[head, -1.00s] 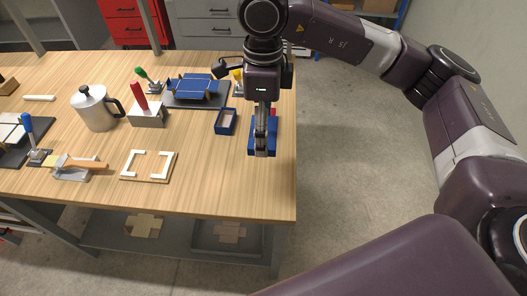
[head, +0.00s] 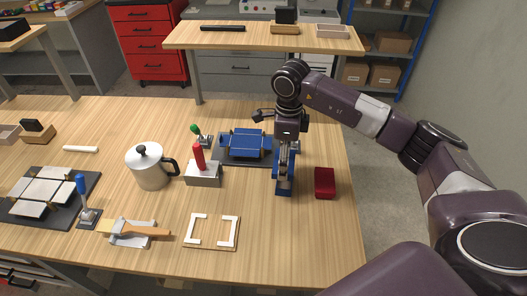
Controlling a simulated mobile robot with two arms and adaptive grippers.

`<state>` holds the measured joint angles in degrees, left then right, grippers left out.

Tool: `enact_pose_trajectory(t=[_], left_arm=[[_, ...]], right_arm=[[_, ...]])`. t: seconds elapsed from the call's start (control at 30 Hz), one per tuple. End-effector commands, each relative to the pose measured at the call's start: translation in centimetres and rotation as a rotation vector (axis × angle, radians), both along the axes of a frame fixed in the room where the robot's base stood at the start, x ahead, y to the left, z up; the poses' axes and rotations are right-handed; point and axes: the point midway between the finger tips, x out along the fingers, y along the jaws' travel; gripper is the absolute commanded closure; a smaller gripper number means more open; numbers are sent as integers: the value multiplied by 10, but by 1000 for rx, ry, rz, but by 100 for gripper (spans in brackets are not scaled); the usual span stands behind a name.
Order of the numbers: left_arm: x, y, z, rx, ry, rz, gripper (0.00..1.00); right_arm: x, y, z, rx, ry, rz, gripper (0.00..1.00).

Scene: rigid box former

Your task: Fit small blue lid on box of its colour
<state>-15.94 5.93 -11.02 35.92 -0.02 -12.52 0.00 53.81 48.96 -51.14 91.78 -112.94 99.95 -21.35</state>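My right gripper (head: 285,178) points down over the right part of the bench, in front of the blue former. Its fingers are on a small blue piece, which looks like the small blue lid (head: 283,191). The fingers cover much of it. The open blue box seen earlier does not show separately now. Its place is at or under the gripper, and I cannot tell whether lid and box touch. My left gripper is not in view.
A red box or lid (head: 324,182) lies just right of the gripper. The blue former (head: 246,143) on its dark base is behind left. A red-handled metal block (head: 203,174), a metal pot (head: 150,168) and a white-cornered frame (head: 212,231) stand left. Bench room in front is clear.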

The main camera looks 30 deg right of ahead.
Motion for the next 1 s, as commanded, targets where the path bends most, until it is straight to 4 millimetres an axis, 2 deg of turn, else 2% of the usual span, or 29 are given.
enact_pose_trajectory(t=[0.13, 0.3, 0.43, 0.57, 0.7, 0.87, 1.0], left_arm=[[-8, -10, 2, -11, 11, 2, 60], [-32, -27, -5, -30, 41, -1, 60], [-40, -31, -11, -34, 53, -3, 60], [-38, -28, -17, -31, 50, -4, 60], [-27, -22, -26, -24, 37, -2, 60], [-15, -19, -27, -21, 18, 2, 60], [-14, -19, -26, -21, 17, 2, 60]], right_arm=[[-1, -11, -8, 0, 0, -6, 46], [-1, -11, -17, 1, 0, -5, 46], [-2, -11, -27, 1, 0, -5, 46], [-2, -11, -39, 1, 0, -5, 46], [-1, -11, -50, 1, -2, -5, 46], [-1, -11, -51, 1, -2, -5, 46], [-1, -11, -50, 1, -2, -5, 46]])
